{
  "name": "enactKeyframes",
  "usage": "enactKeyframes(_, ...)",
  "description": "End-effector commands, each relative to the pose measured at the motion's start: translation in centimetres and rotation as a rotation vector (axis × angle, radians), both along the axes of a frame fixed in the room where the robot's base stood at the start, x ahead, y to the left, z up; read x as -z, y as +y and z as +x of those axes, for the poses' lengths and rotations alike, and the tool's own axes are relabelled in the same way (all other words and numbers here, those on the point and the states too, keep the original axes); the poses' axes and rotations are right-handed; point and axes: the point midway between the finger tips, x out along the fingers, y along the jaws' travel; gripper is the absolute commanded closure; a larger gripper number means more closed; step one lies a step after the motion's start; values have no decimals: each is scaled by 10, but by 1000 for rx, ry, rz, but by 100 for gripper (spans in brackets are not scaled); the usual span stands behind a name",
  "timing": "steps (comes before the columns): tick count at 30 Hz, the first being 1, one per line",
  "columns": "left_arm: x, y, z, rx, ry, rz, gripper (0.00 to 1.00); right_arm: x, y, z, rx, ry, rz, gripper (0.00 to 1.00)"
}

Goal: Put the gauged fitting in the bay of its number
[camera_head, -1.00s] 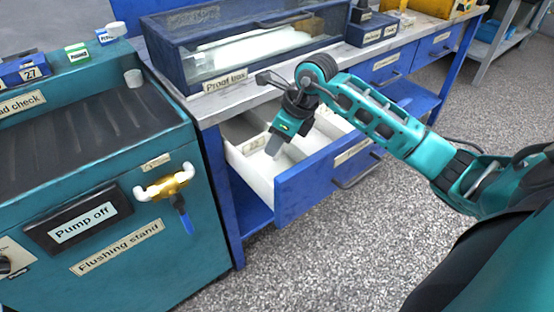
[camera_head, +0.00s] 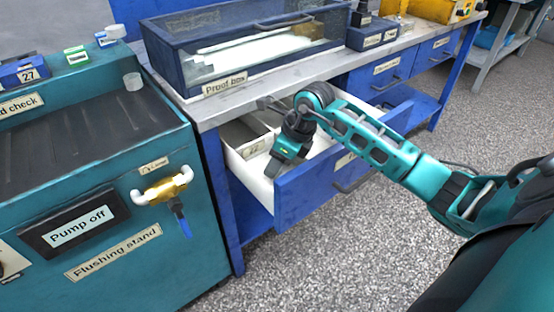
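My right gripper (camera_head: 274,168) points down into the open drawer, low among its white bays. Its fingertips are small and partly hidden, so I cannot tell whether it is open, shut or holding something. The open drawer (camera_head: 305,193) has a blue front and white inner walls. A label (camera_head: 252,148) with a number I cannot read surely is on a bay wall. I cannot make out the gauged fitting; the gripper and drawer front hide part of the bays. A blue box marked 27 (camera_head: 30,75) stands on the flushing stand at the far left. My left gripper is out of view.
The flushing stand (camera_head: 110,225) is left of the drawer, with a brass fitting (camera_head: 163,189) on its front. The glazed proof box (camera_head: 170,60) sits on the bench above the drawer. Speckled floor (camera_head: 330,260) is clear in front.

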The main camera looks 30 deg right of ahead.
Motion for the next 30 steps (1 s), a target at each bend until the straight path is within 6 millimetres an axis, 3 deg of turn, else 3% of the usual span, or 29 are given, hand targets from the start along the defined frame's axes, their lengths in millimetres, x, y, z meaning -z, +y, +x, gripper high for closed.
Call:
enactKeyframes(3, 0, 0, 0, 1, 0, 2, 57, 0, 0, 0, 0, 0, 0, 43)
enactKeyframes(14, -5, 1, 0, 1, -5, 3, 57, -11, -2, -2, 0, -1, -2, 43)
enactKeyframes(24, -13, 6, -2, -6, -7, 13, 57, -76, -18, -24, 0, -1, -5, 43)
enactKeyframes(30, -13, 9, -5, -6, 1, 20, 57, -104, -24, -34, 0, 0, -2, 43)
